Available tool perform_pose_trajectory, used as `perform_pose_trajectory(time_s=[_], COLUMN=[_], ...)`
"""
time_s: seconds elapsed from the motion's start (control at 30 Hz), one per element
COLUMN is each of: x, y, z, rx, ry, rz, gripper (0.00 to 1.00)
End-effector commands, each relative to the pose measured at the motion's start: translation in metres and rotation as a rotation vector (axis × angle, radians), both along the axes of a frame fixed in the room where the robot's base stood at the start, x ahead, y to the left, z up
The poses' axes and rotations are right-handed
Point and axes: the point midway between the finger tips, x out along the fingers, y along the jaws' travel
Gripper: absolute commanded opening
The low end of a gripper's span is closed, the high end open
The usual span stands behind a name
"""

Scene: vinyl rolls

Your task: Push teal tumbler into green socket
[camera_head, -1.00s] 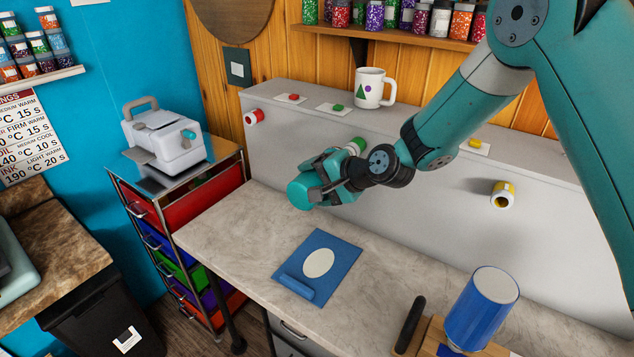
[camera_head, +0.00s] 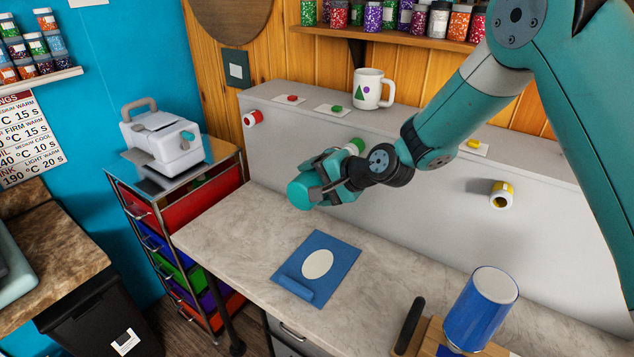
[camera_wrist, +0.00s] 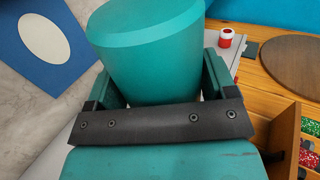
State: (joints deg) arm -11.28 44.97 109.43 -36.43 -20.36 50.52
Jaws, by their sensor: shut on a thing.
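The teal tumbler (camera_head: 300,193) is held in my gripper (camera_head: 327,184), in front of the grey panel. In the wrist view the tumbler (camera_wrist: 150,50) fills the space between the two jaws, and my gripper (camera_wrist: 158,88) is shut on it. The green socket (camera_head: 354,146) sticks out of the panel just behind my gripper, partly hidden by it. The tumbler's end points to the left and toward the camera, apart from the panel. The green socket does not show in the wrist view.
A red socket (camera_head: 253,118) and a yellow socket (camera_head: 501,195) also stick out of the panel (camera_head: 440,215). A white mug (camera_head: 371,88) stands on the ledge. A blue mat (camera_head: 335,262) lies on the counter below. A blue tumbler (camera_head: 481,307) stands at front right.

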Motion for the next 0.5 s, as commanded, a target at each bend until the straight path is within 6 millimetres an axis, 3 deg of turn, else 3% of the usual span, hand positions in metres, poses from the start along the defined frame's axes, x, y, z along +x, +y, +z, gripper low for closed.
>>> perform_pose_trajectory(time_s=[0.37, 0.4, 0.5], x=[0.0045, 0.0047, 0.0042], y=[-0.0038, -0.0039, -0.0037], z=[0.0022, 0.0022, 0.0021], rx=[-0.002, -0.002, -0.001], ry=[-0.011, -0.011, -0.01], rz=[-0.009, -0.009, -0.009], gripper=[0.21, 0.8, 1.0])
